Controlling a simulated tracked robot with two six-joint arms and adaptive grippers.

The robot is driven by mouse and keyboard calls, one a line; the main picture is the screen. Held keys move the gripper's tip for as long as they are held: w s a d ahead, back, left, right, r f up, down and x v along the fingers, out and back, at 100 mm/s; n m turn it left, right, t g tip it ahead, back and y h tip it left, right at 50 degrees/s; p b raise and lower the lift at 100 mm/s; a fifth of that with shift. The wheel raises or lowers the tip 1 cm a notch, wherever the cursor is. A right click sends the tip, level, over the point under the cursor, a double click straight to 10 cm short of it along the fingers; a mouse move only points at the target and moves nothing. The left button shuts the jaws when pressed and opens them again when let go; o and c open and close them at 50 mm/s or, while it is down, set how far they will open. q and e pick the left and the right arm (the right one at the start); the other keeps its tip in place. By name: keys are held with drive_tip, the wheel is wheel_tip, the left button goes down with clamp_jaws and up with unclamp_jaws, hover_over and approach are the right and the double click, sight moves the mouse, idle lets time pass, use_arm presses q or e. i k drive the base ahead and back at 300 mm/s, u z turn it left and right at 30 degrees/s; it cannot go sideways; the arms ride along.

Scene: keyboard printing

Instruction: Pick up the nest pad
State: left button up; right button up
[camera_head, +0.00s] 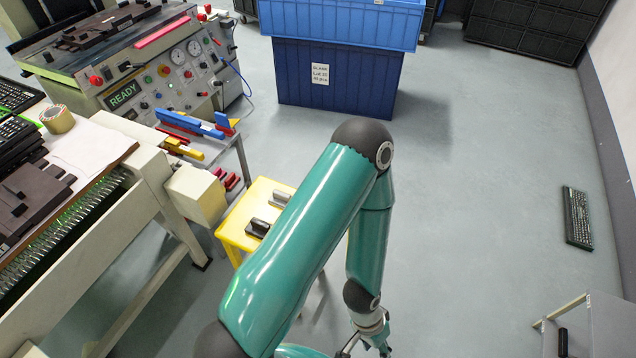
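A dark brown shaped pad (30,205) lies on the cream bench at the left. A similar dark brown piece (105,27) sits on top of the machine at the upper left. I cannot tell for sure which one is the nest pad. My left gripper (367,352) hangs at the bottom edge, far to the right of both and partly cut off by the frame. Its visible finger parts stand apart, with nothing seen between them. My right gripper is not in view.
A yellow stand (238,232) with small dark blocks is beside my arm. Blue crates (340,85) stand at the back. A keyboard (577,217) lies on the floor at the right. A grey stand (608,325) is at the lower right. The middle floor is clear.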

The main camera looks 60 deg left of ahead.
sight(278, 197)
drive_tip(key=u, duration=0.35)
drive_tip(key=i, duration=1.25)
drive_tip(key=u, duration=1.05)
drive_tip(key=i, duration=0.55)
drive_tip(key=u, duration=0.4)
drive_tip(key=k, duration=0.95)
drive_tip(key=u, duration=0.2)
drive_tip(key=i, duration=0.95)
drive_tip(key=z, duration=0.05)
